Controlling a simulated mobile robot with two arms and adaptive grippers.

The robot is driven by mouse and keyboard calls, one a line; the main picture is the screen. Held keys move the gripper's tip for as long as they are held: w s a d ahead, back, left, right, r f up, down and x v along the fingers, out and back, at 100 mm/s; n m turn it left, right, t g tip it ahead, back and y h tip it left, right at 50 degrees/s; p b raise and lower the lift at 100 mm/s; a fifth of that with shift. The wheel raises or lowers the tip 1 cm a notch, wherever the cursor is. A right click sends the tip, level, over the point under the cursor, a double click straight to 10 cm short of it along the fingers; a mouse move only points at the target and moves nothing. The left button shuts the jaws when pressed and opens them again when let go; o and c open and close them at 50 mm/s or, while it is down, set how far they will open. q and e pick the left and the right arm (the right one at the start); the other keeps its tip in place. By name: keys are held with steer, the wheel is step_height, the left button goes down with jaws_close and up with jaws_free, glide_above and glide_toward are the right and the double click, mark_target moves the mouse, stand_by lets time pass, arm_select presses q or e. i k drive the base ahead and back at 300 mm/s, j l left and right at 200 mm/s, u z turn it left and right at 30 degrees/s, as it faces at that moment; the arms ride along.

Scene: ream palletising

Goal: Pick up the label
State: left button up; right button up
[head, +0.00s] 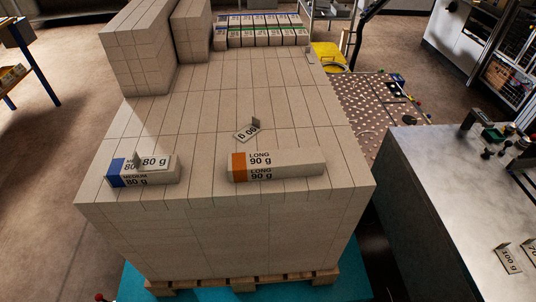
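Several labels show in the head view. A small folded label (246,132) rests on the pallet stack's top behind the orange-ended ream, its print turned around and seeming to read 90 g. Another label (154,161), marked 80 g, stands on the blue-ended ream (150,178) marked MEDIUM 80 g. A label marked 100 g (508,260) lies on the grey table at the right, with one more (530,252) cut off by the picture edge. The orange-ended ream (285,165) is marked LONG 90 g. Neither of my grippers is in view.
The wide ream stack (235,235) stands on a wooden pallet (250,284) over a teal base. Higher ream piles (140,50) rise at its back left. The grey table (440,190) has small items at its back. The stack's middle top is mostly clear.

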mark_target(249, 132)
steer(key=k+j+u, duration=0.15)
steer(key=u, duration=0.3)
steer(key=k+j+u, duration=0.15)
steer(key=u, duration=0.35)
